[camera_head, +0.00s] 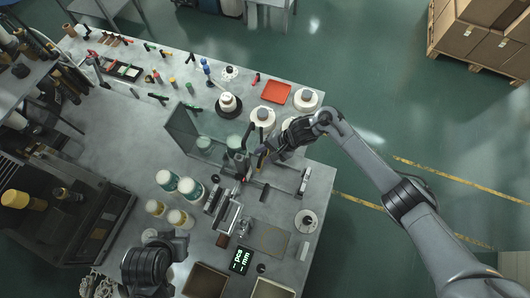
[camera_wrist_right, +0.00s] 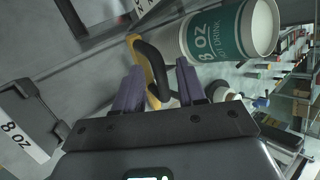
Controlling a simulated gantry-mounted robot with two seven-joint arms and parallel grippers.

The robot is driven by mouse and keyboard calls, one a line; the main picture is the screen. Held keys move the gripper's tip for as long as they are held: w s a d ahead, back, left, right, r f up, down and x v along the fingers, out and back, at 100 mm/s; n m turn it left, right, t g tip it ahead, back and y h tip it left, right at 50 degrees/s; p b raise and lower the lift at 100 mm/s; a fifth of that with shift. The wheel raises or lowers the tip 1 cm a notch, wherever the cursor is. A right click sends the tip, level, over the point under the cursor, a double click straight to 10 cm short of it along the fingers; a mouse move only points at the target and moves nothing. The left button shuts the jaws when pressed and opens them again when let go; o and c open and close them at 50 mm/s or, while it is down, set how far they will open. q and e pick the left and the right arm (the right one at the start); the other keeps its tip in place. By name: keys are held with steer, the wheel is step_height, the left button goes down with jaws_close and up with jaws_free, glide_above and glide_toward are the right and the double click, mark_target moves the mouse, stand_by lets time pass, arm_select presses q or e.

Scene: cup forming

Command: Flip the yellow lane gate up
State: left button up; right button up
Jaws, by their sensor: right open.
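In the right wrist view, the yellow lane gate (camera_wrist_right: 136,50) shows as a narrow yellow piece with a black loop handle (camera_wrist_right: 163,62) beside it. My right gripper (camera_wrist_right: 160,82) is open, with one purple finger on each side of the yellow piece and handle. I cannot tell whether either finger touches them. In the head view, my right gripper (camera_head: 263,158) is over the machine at the middle right of the bench, and the gate is too small to make out there.
A green and white 8 OZ cup (camera_wrist_right: 232,32) is close beyond the right finger. An 8 OZ plate (camera_wrist_right: 22,135) stands at left. On the bench (camera_head: 125,120) are a clear panel (camera_head: 183,128), several cups and spools, and a red tray (camera_head: 276,92).

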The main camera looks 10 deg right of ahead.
steer(key=shift+c, duration=0.3)
jaws_close()
steer(key=shift+w+d+r+g+y, duration=0.3)
steer(key=shift+w+g, duration=0.2)
steer(key=shift+g, duration=0.1)
steer(key=shift+o, duration=0.3)
jaws_free()
